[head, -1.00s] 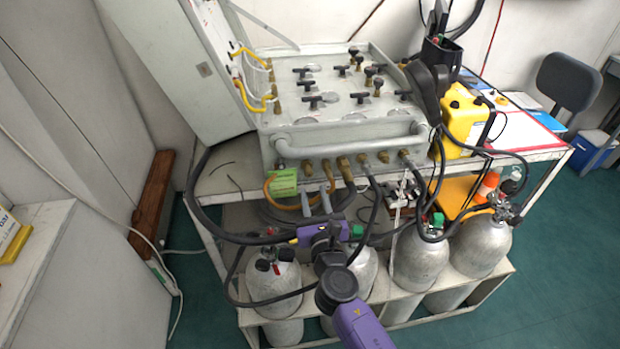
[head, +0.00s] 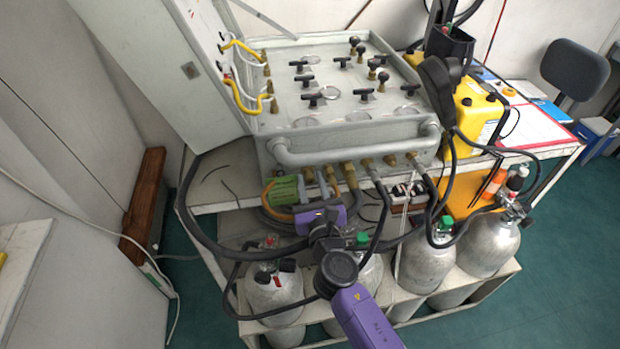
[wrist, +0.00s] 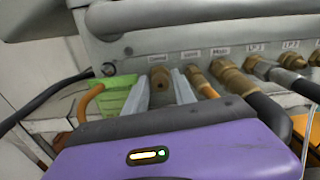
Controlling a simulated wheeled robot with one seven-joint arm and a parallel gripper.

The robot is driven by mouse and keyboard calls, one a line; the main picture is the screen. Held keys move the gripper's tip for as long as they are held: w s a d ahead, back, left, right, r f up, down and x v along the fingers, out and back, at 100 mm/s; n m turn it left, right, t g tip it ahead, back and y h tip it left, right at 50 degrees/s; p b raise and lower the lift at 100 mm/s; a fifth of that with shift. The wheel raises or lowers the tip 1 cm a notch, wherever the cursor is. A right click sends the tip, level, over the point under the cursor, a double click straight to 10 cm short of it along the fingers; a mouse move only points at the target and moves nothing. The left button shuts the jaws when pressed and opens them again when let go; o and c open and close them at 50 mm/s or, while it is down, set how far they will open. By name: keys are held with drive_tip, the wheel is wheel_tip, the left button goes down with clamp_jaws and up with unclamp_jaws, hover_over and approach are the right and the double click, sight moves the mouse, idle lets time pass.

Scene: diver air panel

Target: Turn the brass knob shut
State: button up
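The brass knob (wrist: 160,80) is a short round brass piece on the grey panel's lower front face, under a small label too blurred to read surely. In the wrist view it shows between the two grey fingers of my gripper (wrist: 162,88). The fingers are apart, one on each side of it; I cannot tell whether they reach it or touch it. In the head view my purple gripper (head: 320,190) is below the panel's front edge, pointing up at the row of brass fittings. There the knob is small and hard to tell from its neighbours.
More brass fittings with hoses (wrist: 230,75) sit close on the right. A green tag (wrist: 117,95) and an orange hose (wrist: 88,100) are close on the left. A tubular rail (head: 350,140) runs above. Grey cylinders (head: 272,290) stand below, with black hoses around my arm.

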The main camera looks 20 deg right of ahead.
drive_tip(key=shift+c, duration=0.4)
clamp_jaws()
drive_tip(key=shift+m, duration=0.3)
drive_tip(key=m+b, duration=0.1)
drive_tip(key=m, duration=0.2)
drive_tip(key=shift+m, duration=0.4)
drive_tip(key=m+b, duration=0.1)
drive_tip(key=m, duration=0.3)
drive_tip(key=m+b, duration=0.2)
drive_tip(key=m, duration=0.2)
drive_tip(key=shift+d+f+m, duration=0.1)
drive_tip(key=shift+m, duration=0.3)
drive_tip(key=shift+m+b, duration=0.75)
drive_tip(key=shift+m, duration=1.25)
drive_tip(key=shift+d, duration=0.1)
